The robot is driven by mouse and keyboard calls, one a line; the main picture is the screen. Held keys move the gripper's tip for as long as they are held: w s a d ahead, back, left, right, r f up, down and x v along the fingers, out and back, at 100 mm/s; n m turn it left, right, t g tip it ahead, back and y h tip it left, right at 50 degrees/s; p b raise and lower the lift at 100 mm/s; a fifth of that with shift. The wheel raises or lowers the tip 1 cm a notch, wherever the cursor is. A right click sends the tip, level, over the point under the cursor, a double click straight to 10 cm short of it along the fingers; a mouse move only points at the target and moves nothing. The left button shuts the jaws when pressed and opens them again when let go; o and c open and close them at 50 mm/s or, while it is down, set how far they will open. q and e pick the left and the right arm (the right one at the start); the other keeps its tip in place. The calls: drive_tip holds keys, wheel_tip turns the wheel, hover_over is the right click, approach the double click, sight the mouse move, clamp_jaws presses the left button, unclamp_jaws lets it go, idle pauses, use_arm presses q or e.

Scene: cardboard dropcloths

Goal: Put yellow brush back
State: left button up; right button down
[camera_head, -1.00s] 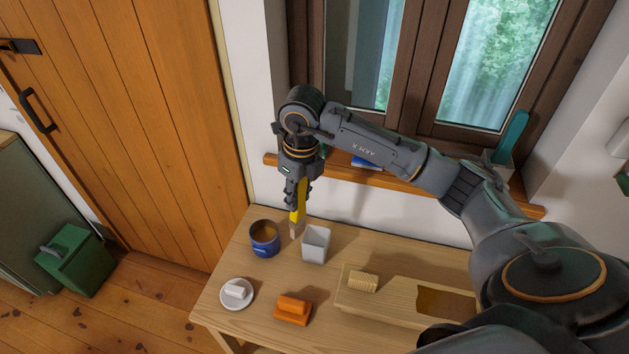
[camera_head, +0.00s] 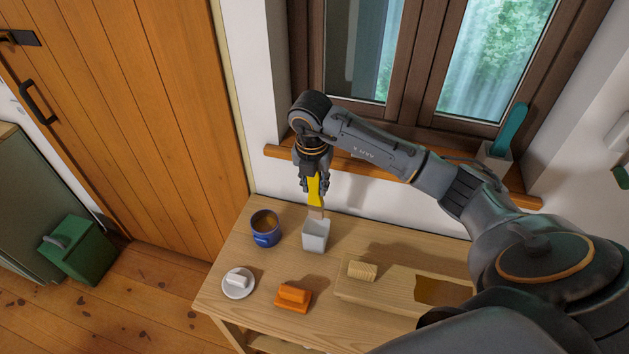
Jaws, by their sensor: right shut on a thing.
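The yellow brush (camera_head: 316,190) hangs upright, bristles down, from my right gripper (camera_head: 315,186), which is shut on its handle. The brush's lower end is at the opening of a white square cup (camera_head: 316,239) on the wooden table (camera_head: 222,285). I cannot tell whether the tip is inside the cup or just above and behind its rim. A blue pot (camera_head: 265,238) with brown contents stands just left of the white cup. My left gripper is not in view.
A white block on a small plate (camera_head: 237,293), an orange block (camera_head: 293,295) and a board with a tan block (camera_head: 362,270) and brown patch lie in front. A teal-handled tool (camera_head: 511,131) stands in a holder on the windowsill. The wall and sill are close behind my gripper.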

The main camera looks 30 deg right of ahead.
sight(315, 213)
wheel_tip(315, 213, down, 12)
drive_tip(key=b, duration=0.8)
drive_tip(key=shift+r, duration=0.2)
drive_tip(key=c, duration=0.5)
unclamp_jaws()
drive_tip(key=shift+r, duration=0.15)
drive_tip(key=r+p, duration=0.2)
drive_tip(key=r, duration=0.1)
drive_tip(key=r+p, duration=0.2)
drive_tip(key=r, duration=0.1)
drive_tip(key=r+p, duration=0.2)
drive_tip(key=r, duration=0.1)
drive_tip(key=shift+s+a, duration=0.3)
drive_tip(key=shift+a, duration=0.05)
drive_tip(key=shift+f, duration=0.1)
